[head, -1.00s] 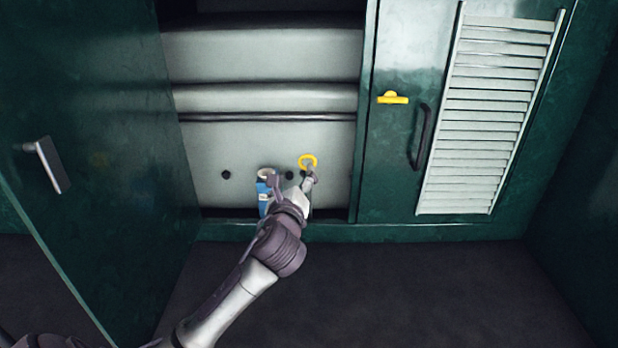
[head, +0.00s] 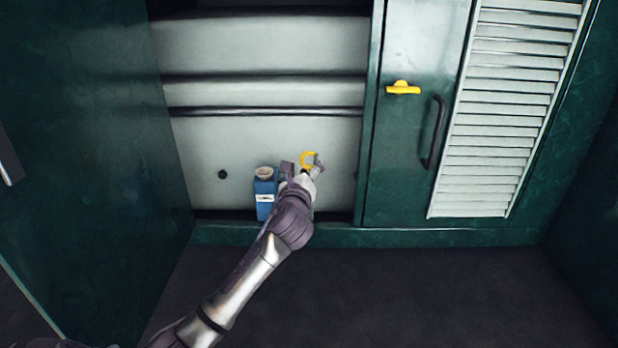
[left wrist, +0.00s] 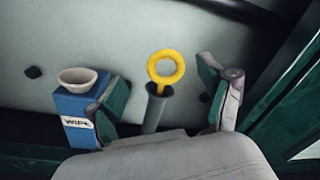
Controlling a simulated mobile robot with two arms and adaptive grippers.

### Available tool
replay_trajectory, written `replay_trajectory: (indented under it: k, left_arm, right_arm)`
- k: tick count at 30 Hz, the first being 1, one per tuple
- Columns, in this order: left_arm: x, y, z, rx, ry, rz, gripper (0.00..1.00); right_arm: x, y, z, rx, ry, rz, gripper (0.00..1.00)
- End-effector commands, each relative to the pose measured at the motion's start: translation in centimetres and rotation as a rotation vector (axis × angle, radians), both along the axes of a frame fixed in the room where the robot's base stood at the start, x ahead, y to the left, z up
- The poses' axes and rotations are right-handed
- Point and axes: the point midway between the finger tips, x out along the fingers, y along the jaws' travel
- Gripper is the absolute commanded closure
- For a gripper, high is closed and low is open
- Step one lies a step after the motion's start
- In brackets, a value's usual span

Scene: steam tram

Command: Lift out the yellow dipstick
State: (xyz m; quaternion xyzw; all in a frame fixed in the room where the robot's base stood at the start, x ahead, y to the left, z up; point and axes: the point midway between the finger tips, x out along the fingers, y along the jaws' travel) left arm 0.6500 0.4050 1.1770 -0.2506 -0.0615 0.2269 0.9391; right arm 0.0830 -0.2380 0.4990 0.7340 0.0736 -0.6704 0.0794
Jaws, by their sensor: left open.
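The yellow dipstick (left wrist: 165,68) shows as a ring handle standing up from the mouth of a grey tube (left wrist: 154,112) in the left wrist view. In the head view the ring (head: 308,160) is partly covered by my left gripper (head: 303,165). In the left wrist view the left gripper (left wrist: 165,95) is open, with one finger on each side of the ring and tube. Neither finger visibly touches the ring. The dipstick's stem is mostly hidden in the tube. My right gripper is not in view.
A blue box (head: 264,198) labelled WIPE, with a pale cup (head: 264,173) on top, stands just left of the gripper. The open green door (head: 90,130) is at the left. A closed green door (head: 405,150) with a yellow latch (head: 403,88) bounds the right.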

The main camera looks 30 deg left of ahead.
Motion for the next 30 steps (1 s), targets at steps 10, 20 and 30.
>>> replay_trajectory:
  k: [10, 20, 30]
  left_arm:
    - [3.3, 1.0, 0.1, -0.003, 0.002, 0.002, 0.2]
    - [5.7, 2.1, -0.2, 0.0, 0.001, 0.0, 0.2]
    - [5.7, 2.1, -0.2, 0.0, 0.001, 0.0, 0.5]
  right_arm:
    - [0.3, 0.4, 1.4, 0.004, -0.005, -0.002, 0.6]
    - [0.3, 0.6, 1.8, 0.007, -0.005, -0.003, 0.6]
    - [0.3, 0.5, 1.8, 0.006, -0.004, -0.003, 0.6]
